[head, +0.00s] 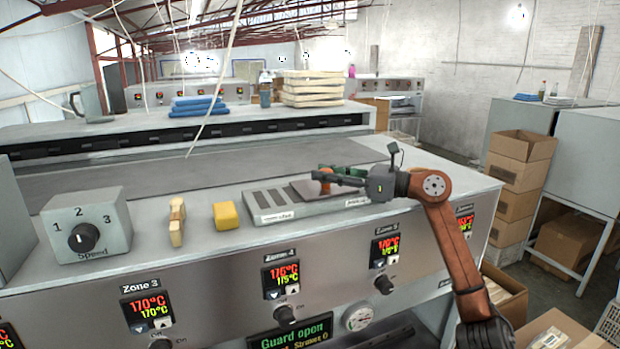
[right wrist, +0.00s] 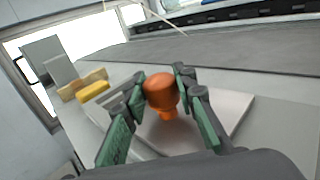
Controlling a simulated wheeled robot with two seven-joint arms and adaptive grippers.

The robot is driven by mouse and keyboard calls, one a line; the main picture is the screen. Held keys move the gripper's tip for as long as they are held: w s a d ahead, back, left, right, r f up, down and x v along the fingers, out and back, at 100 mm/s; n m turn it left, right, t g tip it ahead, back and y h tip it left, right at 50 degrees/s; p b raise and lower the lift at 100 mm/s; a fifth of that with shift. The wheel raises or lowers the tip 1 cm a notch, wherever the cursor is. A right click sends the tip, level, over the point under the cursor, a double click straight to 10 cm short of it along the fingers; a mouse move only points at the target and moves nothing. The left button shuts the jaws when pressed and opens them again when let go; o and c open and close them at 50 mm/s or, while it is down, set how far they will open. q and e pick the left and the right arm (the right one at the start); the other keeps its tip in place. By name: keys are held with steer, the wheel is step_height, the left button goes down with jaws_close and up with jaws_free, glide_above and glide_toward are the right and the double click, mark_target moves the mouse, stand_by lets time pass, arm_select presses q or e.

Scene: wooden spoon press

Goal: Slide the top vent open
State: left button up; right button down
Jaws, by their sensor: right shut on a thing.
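The top vent (head: 285,206) is a low grey panel on the machine's top, with dark slots showing at its left part. A flat grey slide plate (head: 306,191) covers its right part and also shows in the right wrist view (right wrist: 234,108). An orange knob (right wrist: 161,92) stands on the plate; it shows partly in the head view (head: 326,180). My right gripper (right wrist: 160,85) is shut on the knob, a green-padded finger on each side. In the head view the right gripper (head: 330,180) reaches in from the right. My left gripper is not in view.
A yellow block (head: 226,215) and a wooden piece (head: 177,221) lie left of the vent. A speed dial box (head: 84,225) stands farther left. A dark conveyor belt (head: 200,168) runs behind. Zone displays and knobs line the front face.

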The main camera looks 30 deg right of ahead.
steer(key=d, duration=0.2)
steer(key=shift+s+d, duration=0.2)
steer(key=shift+d, duration=0.2)
steer(key=c, duration=1.5)
jaws_free()
steer(key=shift+a, duration=0.15)
steer(key=shift+c, duration=0.2)
steer(key=v, duration=1.2)
